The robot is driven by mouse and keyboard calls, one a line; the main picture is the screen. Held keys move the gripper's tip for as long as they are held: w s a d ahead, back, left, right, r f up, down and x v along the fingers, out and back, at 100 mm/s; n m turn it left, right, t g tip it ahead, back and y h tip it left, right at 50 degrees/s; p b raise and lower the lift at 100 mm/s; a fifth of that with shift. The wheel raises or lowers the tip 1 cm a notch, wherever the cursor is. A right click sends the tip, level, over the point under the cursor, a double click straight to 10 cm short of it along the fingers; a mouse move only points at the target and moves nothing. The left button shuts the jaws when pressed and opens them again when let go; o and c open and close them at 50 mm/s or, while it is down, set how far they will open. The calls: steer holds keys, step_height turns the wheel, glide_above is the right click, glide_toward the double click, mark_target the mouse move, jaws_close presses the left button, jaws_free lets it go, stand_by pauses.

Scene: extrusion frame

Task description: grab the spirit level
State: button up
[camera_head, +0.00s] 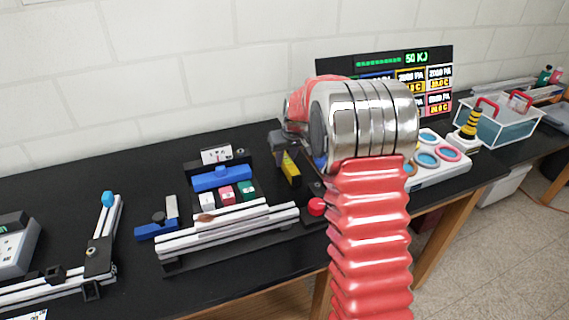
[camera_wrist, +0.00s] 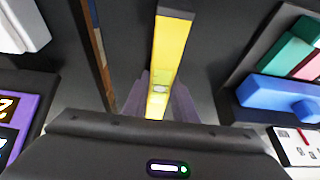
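The spirit level is a slim yellow bar with dark ends and a pale vial. In the wrist view the spirit level (camera_wrist: 171,45) runs from the top centre down toward my gripper (camera_wrist: 160,98). The greyish-purple fingers lie on either side of its lower part, close to its edges. Whether they touch it is unclear. In the head view the spirit level (camera_head: 291,169) shows as a short yellow piece on the black bench, beside my dark gripper (camera_head: 281,145). My arm hides part of that area, and the gripper body hides the level's near end.
A rack with blue, red and green blocks (camera_head: 222,181) stands left of the level. A red button (camera_head: 316,206) is close in front. A display panel (camera_head: 440,60) and a white tray with coloured rings (camera_head: 440,165) are to the right. An extrusion frame (camera_head: 100,255) lies at left.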

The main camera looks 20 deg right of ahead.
mark_target(285, 157)
jaws_close()
steer(key=shift+r, duration=0.1)
step_height(285, 157, up, 10)
steer(key=shift+f, duration=0.1)
stand_by(0.5)
stand_by(0.4)
